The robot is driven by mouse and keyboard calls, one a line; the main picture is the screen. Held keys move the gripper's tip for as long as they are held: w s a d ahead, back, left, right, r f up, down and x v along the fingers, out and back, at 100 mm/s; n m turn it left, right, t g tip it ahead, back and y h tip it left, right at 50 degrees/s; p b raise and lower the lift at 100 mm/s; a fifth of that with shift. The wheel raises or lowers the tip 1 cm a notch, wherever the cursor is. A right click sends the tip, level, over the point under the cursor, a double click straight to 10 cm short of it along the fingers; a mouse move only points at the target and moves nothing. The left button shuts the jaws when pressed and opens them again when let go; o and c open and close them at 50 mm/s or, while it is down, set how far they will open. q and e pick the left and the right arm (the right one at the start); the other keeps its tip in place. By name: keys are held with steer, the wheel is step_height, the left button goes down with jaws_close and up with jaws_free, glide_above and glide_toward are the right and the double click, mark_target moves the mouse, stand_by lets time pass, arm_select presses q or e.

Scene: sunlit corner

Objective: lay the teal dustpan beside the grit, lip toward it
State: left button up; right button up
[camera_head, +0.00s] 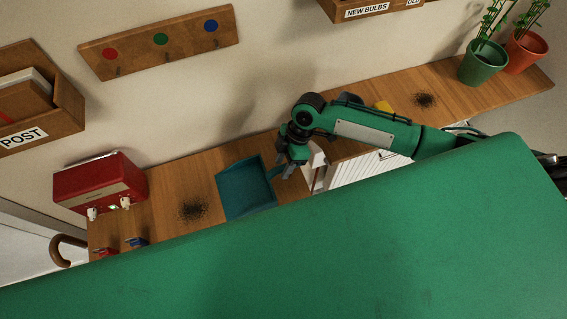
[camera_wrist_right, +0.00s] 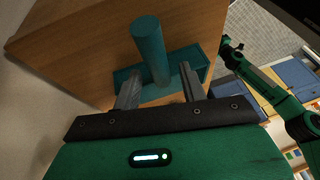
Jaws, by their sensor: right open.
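The teal dustpan (camera_head: 244,190) lies on the wooden shelf in the head view, its handle side toward my right gripper and its opposite edge facing left. A patch of dark grit (camera_head: 193,209) lies just left of it, with a narrow strip of bare wood between. My right gripper (camera_head: 287,166) is at the dustpan's right end. In the right wrist view, the open fingers (camera_wrist_right: 160,90) stand either side of the teal handle (camera_wrist_right: 149,48), with a gap visible; whether either touches is unclear. My left gripper is not in view.
A red radio-like box (camera_head: 99,186) stands at the left end. My green body hides the shelf's front.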

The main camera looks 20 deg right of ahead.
steer(key=b+v, duration=0.2)
steer(key=v, duration=0.9)
steer(key=shift+r, duration=0.2)
